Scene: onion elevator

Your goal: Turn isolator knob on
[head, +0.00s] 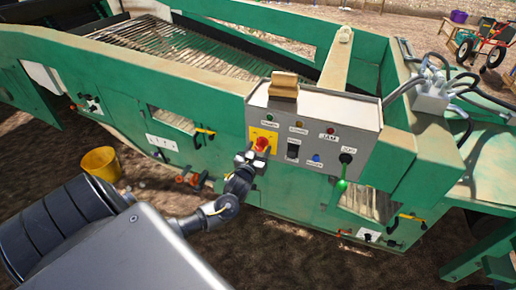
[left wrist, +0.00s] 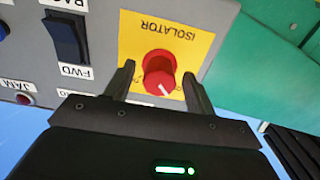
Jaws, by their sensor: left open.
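The isolator knob (head: 262,144) is red and sits on a yellow plate (head: 254,133) on the left side of the grey control box (head: 335,113). In the left wrist view the red knob (left wrist: 159,73) shows a white pointer line, with the ISOLATOR label upside down above it. My left gripper (head: 250,160) is at the knob in the head view. In the left wrist view its two fingers (left wrist: 160,84) are open, one on each side of the knob, with gaps visible beside it. Contact with the knob cannot be told. My right gripper is not in view.
A black rocker switch (head: 292,149) is just right of the knob, also visible in the left wrist view (left wrist: 67,37). A green key or tag (head: 341,187) hangs lower right. A brown block (head: 284,84) sits atop the box. A yellow bucket (head: 101,163) stands on the ground.

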